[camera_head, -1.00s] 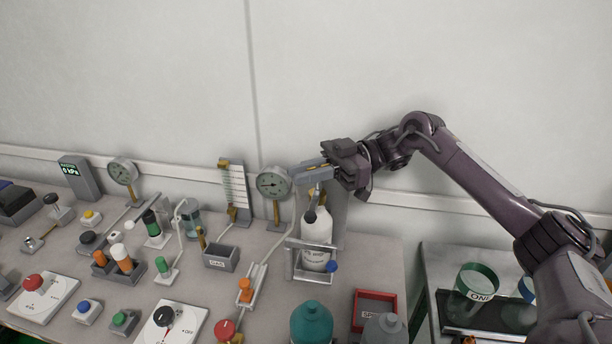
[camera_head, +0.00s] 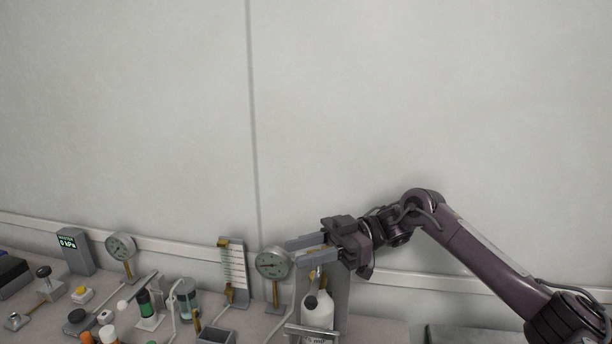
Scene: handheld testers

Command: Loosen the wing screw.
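I cannot make out a wing screw for certain in the head view. A white bottle (camera_head: 318,312) with a dark part at its neck stands in a grey metal holder (camera_head: 341,292); the lower part is cut off by the picture's bottom edge. My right gripper (camera_head: 300,251) is above the bottle and the top of the holder, pointing left. Its two fingers are apart with a gap between them, and nothing shows in the gap. The gripper and its fingers hide part of the holder's top. My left gripper is not in view.
A round gauge (camera_head: 272,264) stands just left of my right fingers. A scale panel (camera_head: 234,270), another gauge (camera_head: 120,247) and a display box (camera_head: 74,251) stand along the wall. Several small testers crowd the bench at lower left. The wall above is clear.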

